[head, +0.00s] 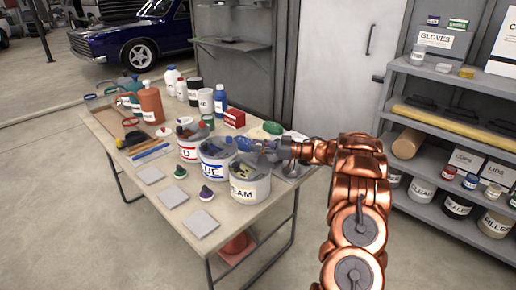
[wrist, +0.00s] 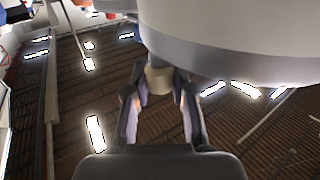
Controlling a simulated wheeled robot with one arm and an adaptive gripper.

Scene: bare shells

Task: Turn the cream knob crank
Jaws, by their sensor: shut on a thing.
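My copper arm reaches in from the right in the head view, with my gripper (head: 264,147) over the right part of the table, just behind the tub marked "EAM" (head: 250,186). In the wrist view my gripper (wrist: 159,76) has its two fingers on either side of a small cream knob (wrist: 159,80), shut on it. The knob sits close under a large pale and grey rounded body (wrist: 235,45). The rest of the crank is hidden, and I cannot make out the knob in the head view.
Tubs marked "UE" (head: 217,160) and "D" (head: 189,145) stand left of the cream tub. Flat grey tiles (head: 201,223) lie at the table's front. A loaded shelf (head: 445,75) stands right.

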